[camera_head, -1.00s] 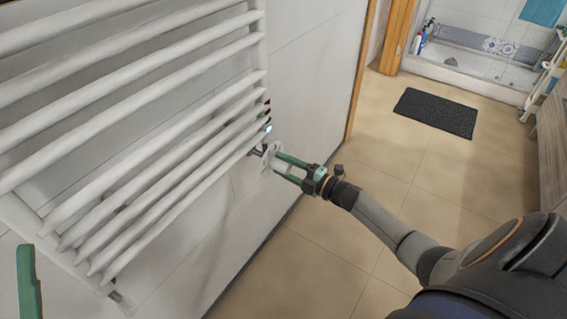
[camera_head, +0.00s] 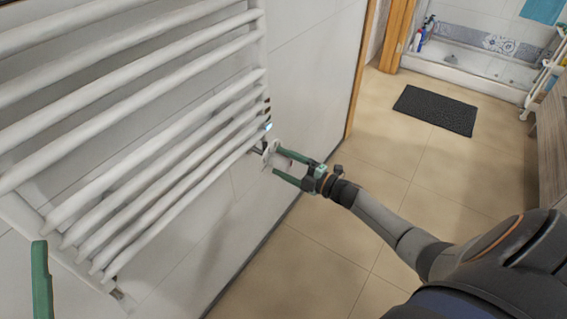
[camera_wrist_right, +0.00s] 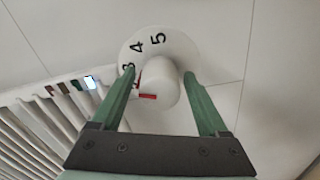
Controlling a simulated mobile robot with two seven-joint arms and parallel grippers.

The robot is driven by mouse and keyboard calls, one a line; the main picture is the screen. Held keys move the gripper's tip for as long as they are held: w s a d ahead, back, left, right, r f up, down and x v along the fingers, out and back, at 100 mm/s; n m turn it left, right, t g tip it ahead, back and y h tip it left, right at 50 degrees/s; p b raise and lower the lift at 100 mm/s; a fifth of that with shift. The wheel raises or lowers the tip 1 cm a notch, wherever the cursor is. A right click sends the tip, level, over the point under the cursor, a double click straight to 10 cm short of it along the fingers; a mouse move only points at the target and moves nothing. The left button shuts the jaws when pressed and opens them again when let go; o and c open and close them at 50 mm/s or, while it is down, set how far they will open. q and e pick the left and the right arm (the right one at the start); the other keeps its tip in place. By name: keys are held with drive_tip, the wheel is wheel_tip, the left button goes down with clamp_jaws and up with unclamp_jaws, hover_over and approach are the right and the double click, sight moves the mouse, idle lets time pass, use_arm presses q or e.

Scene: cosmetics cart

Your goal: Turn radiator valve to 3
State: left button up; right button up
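The white radiator valve (camera_head: 267,153) is at the lower right corner of the towel radiator (camera_head: 150,135). In the right wrist view its round knob (camera_wrist_right: 160,82) stands in front of a white dial (camera_wrist_right: 168,40) with black numbers. 4 and 5 are clear; 3 is partly hidden by the left finger. A red mark (camera_wrist_right: 148,96) shows low on the knob's left side. My right gripper (camera_wrist_right: 159,72) is open, with a green finger on each side of the knob; I cannot tell if they touch it. Only one finger of my left gripper (camera_head: 41,280) shows, at lower left.
The radiator bars fill the left, close beside the valve. The tiled wall (camera_head: 310,60) runs behind it. The tiled floor (camera_head: 330,240) is free below my right arm. A dark mat (camera_head: 436,110) and a shower tray (camera_head: 470,68) are farther back.

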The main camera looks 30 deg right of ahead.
drive_tip(key=shift+o, duration=0.2)
drive_tip(key=shift+s+d, duration=0.15)
drive_tip(key=shift+s, duration=0.15)
drive_tip(key=p+v, duration=0.1)
drive_tip(key=v, duration=0.3)
use_arm(q)
drive_tip(key=w+f+n+g+y, duration=0.1)
drive_tip(key=f+y, duration=0.1)
drive_tip(key=f, duration=0.1)
drive_tip(key=w+f+n+g+y+p, duration=0.1)
drive_tip(key=w+f+n+y, duration=0.1)
drive_tip(key=f, duration=0.2)
drive_tip(key=w+a+f+n+g+y, duration=0.1)
drive_tip(key=f+y, duration=0.1)
drive_tip(key=f, duration=0.2)
drive_tip(key=shift+w+a+f+n, duration=0.1)
drive_tip(key=shift+w+f+n, duration=0.1)
drive_tip(key=shift+w+n, duration=0.2)
drive_tip(key=shift+f+g+p, duration=0.3)
drive_tip(key=shift+f+g, duration=0.2)
drive_tip(key=shift+f, duration=0.15)
use_arm(e)
approach(290, 167)
drive_tip(key=shift+d, duration=0.2)
drive_tip(key=shift+f, duration=0.1)
